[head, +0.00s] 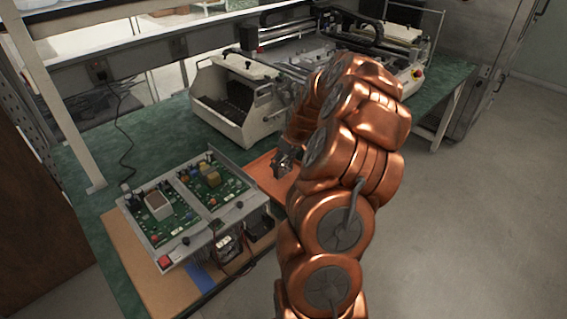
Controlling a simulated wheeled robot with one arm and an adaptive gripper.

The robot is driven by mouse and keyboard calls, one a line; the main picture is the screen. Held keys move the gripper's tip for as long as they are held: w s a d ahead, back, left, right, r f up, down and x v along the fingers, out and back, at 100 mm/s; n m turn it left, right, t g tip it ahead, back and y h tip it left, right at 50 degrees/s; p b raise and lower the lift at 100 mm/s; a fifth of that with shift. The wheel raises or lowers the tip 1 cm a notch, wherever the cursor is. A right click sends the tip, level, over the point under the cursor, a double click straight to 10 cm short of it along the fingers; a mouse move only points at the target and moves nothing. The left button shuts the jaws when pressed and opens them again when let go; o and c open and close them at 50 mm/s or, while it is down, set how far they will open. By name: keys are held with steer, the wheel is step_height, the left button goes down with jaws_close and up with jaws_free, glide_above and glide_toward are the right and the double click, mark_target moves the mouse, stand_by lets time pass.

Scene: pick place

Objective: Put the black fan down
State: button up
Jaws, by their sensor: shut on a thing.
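My gripper (284,163) is partly hidden by my copper-coloured arm and sits over the orange-brown mat (264,173) on the bench. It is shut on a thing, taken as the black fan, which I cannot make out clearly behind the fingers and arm. How close the gripper is to the mat I cannot tell.
An open electronics unit (170,217) with green circuit boards stands left of my gripper, with dark parts at its front. A beige machine (235,103) stands behind. The green bench top (92,207) is clear at the left. A black cable (121,130) hangs there.

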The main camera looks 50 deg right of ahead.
steer(key=shift+f, duration=1.1)
steer(key=shift+f, duration=0.2)
steer(key=o, duration=1)
steer(key=shift+r, duration=0.1)
steer(key=b+v, duration=0.2)
steer(key=v, duration=1)
steer(key=shift+r, duration=0.2)
